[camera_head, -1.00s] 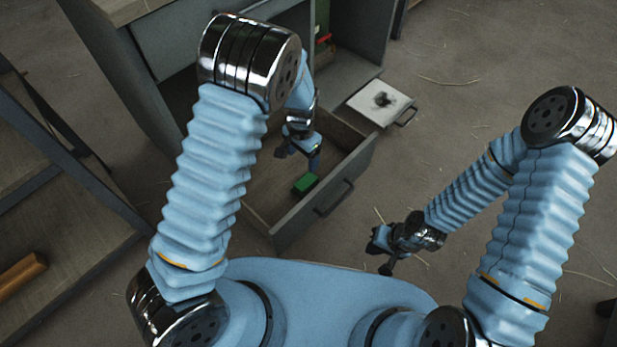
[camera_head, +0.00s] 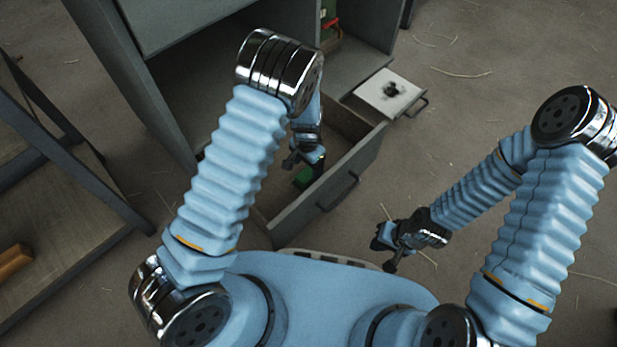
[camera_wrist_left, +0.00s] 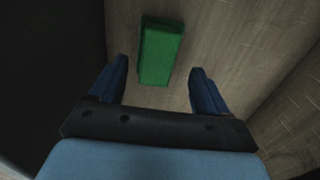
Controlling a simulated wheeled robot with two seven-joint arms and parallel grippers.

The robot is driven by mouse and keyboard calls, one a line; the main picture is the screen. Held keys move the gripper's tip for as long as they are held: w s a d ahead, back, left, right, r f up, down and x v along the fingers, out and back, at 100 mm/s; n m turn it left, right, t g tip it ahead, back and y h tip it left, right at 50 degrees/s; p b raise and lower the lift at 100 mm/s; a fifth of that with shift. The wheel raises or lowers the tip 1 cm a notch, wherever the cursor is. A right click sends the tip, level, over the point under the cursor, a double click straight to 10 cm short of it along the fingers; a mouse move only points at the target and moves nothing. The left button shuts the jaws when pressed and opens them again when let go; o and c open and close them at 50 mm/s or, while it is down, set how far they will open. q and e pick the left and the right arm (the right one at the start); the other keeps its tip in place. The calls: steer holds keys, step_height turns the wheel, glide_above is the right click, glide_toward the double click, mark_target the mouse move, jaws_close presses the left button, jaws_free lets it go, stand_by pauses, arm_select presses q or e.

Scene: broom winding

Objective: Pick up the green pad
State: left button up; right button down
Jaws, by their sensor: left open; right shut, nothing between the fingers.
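The green pad (camera_head: 303,176) lies on the floor of the open drawer (camera_head: 357,166), partly hidden by my left gripper in the head view. In the left wrist view the pad (camera_wrist_left: 160,52) is a green block on the wooden drawer bottom. My left gripper (camera_head: 303,163) is inside the drawer, open, above the pad. In the left wrist view its two blue fingers (camera_wrist_left: 158,88) stand on either side of the pad's near end, with gaps on both sides. My right gripper (camera_head: 386,250) is shut and empty, outside the drawer to the right.
The drawer's front with its handle (camera_head: 338,191) and side walls surround my left gripper closely. A smaller white-topped drawer (camera_head: 388,92) with a dark mark sticks out behind. A shelf unit (camera_head: 60,225) stands at the left. The floor at the right is mostly clear.

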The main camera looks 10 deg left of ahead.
mark_target(308, 173)
arm_select(q)
step_height(308, 173, down, 5)
steer(key=shift+d+r+b, duration=0.1)
steer(key=shift+d+b, duration=0.05)
steer(key=shift+b, duration=0.35)
steer(key=shift+c, duration=0.2)
steer(key=c, duration=1)
step_height(308, 173, up, 10)
steer(key=shift+p, duration=1.05)
